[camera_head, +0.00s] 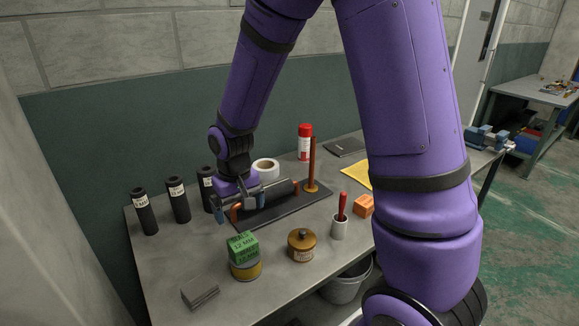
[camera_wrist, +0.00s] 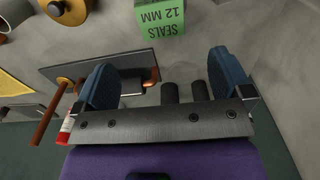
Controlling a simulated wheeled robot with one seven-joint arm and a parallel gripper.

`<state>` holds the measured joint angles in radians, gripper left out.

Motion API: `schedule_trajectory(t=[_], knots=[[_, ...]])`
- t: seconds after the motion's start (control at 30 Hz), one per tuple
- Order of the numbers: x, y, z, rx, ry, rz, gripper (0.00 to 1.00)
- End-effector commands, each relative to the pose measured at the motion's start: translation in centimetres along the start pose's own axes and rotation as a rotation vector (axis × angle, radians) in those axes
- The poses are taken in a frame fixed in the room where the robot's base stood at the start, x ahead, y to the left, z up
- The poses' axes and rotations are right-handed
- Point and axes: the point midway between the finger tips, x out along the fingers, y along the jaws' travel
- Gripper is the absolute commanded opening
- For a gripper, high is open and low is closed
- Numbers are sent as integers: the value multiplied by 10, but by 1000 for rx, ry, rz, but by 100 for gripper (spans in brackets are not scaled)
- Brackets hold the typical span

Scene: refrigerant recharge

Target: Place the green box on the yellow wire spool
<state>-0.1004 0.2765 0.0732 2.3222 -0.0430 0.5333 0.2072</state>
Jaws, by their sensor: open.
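The green box (camera_head: 243,246), labelled as 12 mm seals, sits on top of the yellow wire spool (camera_head: 246,271) near the front left of the table. Only the spool's lower part shows beneath it. My gripper (camera_head: 240,203) is open and empty, behind and above the box, apart from it. In the wrist view the box (camera_wrist: 160,18) is at the top edge, beyond the gap between the blue fingertips of my gripper (camera_wrist: 164,80). The spool cannot be made out in the wrist view.
A dark tray (camera_head: 280,211) with a black cylinder and an orange post lies behind. Several black tubes (camera_head: 178,200) stand at left. Grey pads (camera_head: 200,291) lie in front.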

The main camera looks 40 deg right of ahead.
Motion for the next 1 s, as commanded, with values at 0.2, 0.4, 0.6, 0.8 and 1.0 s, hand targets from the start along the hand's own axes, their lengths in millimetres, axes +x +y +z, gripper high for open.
schedule_trajectory(t=[0.2,0.4,0.6,0.8,1.0], knots=[[-54,13,16,2,71,1,97],[-115,28,46,3,156,1,97],[-165,42,85,6,238,1,97],[-203,53,131,7,318,0,97],[-229,62,178,6,396,-1,97]])
